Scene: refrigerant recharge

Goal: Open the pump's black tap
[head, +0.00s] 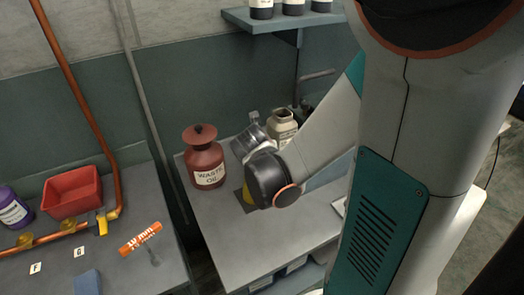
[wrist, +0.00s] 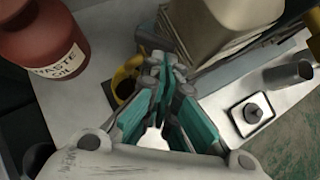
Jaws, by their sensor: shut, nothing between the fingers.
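My gripper (wrist: 165,66) reaches up the middle of the wrist view, its teal-padded fingers shut and empty. A beige, boxy body (wrist: 207,28), perhaps the pump, is just beyond and right of the fingertips. A curved yellow part with dark parts by it (wrist: 124,82) is just left of the fingers; contact is not clear. I cannot make out the black tap for certain; the fingers cover part of that area. In the head view my arm hides most of this spot, and only a bit of yellow (head: 249,198) shows on the bench.
A red-brown waste oil jug (head: 206,160) stands on the bench left of my arm. A pale open-necked container (head: 283,124) is behind it. A red bin (head: 72,191) and an orange 10 mm tool (head: 140,239) are on the left bench. The front of the middle bench (head: 250,255) is clear.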

